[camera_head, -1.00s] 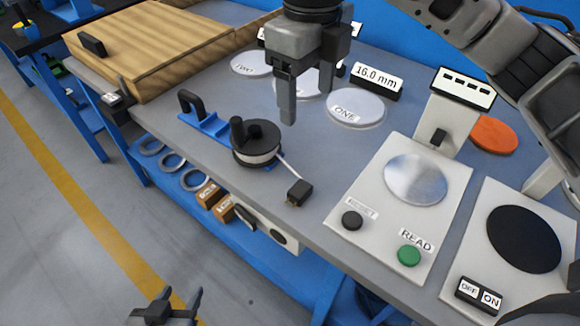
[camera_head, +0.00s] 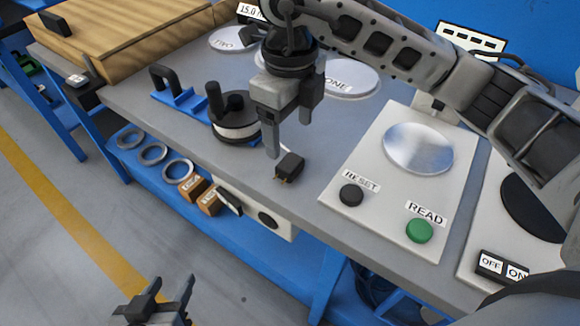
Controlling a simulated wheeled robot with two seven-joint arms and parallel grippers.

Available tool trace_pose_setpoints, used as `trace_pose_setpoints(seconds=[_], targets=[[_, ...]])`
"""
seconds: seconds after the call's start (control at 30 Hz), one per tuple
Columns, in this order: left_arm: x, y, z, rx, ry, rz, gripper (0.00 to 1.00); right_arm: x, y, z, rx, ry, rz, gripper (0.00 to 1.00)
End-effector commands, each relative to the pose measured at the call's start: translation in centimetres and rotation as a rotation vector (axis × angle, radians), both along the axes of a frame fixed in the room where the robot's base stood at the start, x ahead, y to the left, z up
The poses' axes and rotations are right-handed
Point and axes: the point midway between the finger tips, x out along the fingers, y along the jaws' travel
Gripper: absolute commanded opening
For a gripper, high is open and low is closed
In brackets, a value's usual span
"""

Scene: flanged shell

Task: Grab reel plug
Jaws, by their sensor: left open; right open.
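My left gripper (camera_head: 168,296) is open and empty over the floor, low in the picture, away from the bench.
A white device with a silver plate (camera_head: 418,138), a black RESET button (camera_head: 351,195) and a green READ button (camera_head: 419,230) stands right of the plug. A wooden box (camera_head: 130,35) stands at the back left. Rings (camera_head: 154,153) lie on the lower shelf.

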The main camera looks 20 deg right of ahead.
Motion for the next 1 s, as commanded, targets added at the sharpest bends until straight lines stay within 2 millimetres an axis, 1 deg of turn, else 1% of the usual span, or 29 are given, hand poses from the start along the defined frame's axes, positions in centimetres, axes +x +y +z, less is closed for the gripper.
trace_pose_setpoints(seconds=[0.03,0.1,0.27,0.37,0.6,0.7,0.93,0.97,1.0], targets=[[0.0,0.0,0.0,0.0,-0.001,0.0,0.48,-0.1,0.0,-0.9,0.0,0.004,0.0,0.71],[0.0,0.0,0.0,0.0,-0.001,0.0,0.48,0.0,0.0,-1.8,0.001,0.002,0.001,0.71],[0.0,0.0,0.0,0.001,-0.002,0.001,0.48,0.0,0.0,-2.8,0.0,0.0,0.001,0.71],[0.0,0.0,0.1,0.001,-0.002,0.001,0.48,0.1,-0.1,-3.7,-0.001,0.003,0.0,0.71],[0.0,0.0,0.1,0.003,0.0,0.001,0.48,0.3,-0.1,-7.2,0.0,0.002,0.001,0.71],[0.1,0.1,0.1,0.005,0.0,0.002,0.48,0.3,-0.1,-7.8,0.0,0.0,0.001,0.71],[0.1,0.1,0.0,0.006,0.0,0.001,0.48,0.4,-0.1,-7.9,0.0,-0.001,0.001,0.71],[0.2,0.1,0.0,0.006,0.0,0.001,0.48,0.4,-0.1,-7.9,0.0,-0.001,0.001,0.63],[0.2,0.1,0.0,0.006,0.0,0.001,0.48,0.4,-0.1,-7.9,0.0,-0.001,0.001,0.51]])
